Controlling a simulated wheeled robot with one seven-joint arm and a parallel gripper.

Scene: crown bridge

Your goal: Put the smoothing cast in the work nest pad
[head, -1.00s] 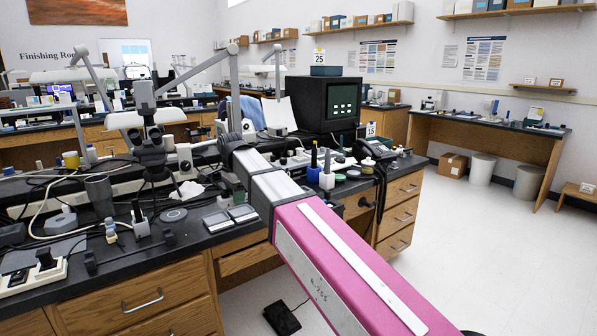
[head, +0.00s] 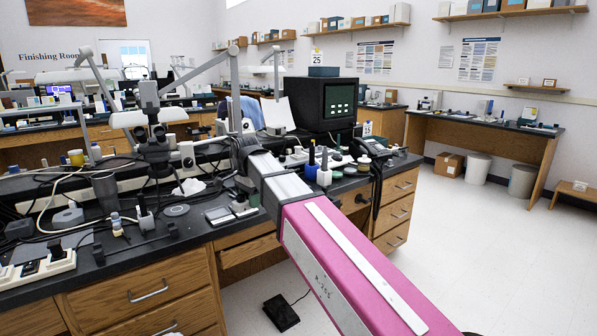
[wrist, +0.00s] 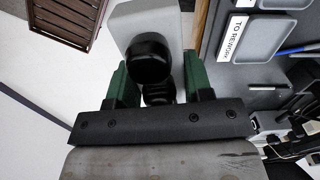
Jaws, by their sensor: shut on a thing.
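In the wrist view my gripper (wrist: 160,82) has its two green fingers closed on a pale grey block with a black rounded knob (wrist: 150,62); this looks like the smoothing cast. The block sticks out past the fingertips, and a second dark part sits between the fingers. In the head view my arm reaches over the black bench top, and its dark wrist end is near the small trays; the held thing is not clear there. I cannot tell which thing is the work nest pad. A flat grey disc (head: 176,210) lies on the bench left of the trays.
A grey tray labelled "TO REWORK" (wrist: 275,37) is at upper right in the wrist view. A brown slatted thing (wrist: 65,20) stands at upper left over the pale floor.

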